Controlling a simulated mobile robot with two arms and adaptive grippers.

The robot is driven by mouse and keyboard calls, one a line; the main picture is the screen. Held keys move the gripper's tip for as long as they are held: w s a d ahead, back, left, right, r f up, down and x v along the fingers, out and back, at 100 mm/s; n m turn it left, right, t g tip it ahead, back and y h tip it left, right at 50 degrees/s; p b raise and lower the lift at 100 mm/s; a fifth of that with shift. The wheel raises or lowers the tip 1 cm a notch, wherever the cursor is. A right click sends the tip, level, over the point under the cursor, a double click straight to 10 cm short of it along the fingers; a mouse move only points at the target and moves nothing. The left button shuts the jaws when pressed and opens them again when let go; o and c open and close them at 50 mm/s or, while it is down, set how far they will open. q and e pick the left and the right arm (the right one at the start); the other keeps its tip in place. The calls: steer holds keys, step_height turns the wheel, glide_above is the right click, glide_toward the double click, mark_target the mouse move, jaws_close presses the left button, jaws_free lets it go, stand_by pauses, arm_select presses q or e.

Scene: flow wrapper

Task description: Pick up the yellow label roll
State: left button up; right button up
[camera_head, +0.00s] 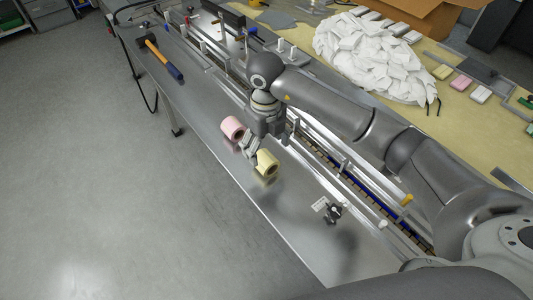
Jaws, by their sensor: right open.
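The yellow label roll (267,163) lies on its side on the metal table, just right of my right gripper's fingers. A pink label roll (232,127) lies behind it, to the upper left. My right gripper (251,150) points down between the two rolls, with its fingers close to the yellow roll. It is open; whether a finger touches the yellow roll I cannot tell. Part of the yellow roll's left side is hidden by the fingers. My left gripper is not in view.
A hammer (164,60) lies on the table at the upper left. Metal rails (345,178) run along the machine beside the rolls. A small black clamp-like part (333,213) stands toward the front. A white pile (368,58) and a cardboard box (425,14) are at the back.

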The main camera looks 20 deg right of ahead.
mark_target(266, 156)
step_height(266, 156, down, 2)
steer(key=shift+s, duration=0.1)
steer(key=shift+f, duration=0.35)
steer(key=f+p, duration=0.1)
steer(key=f, duration=0.1)
steer(key=f+p, duration=0.1)
steer(key=f, duration=0.1)
steer(key=shift+w+f+p, duration=0.1)
steer(key=shift+w+p, duration=0.2)
steer(key=shift+w, duration=0.05)
steer(key=shift+f, duration=0.5)
steer(key=shift+c, duration=1.3)
steer(key=c, duration=0.9)
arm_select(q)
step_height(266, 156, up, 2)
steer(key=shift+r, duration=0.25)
arm_select(e)
steer(key=shift+r, duration=0.2)
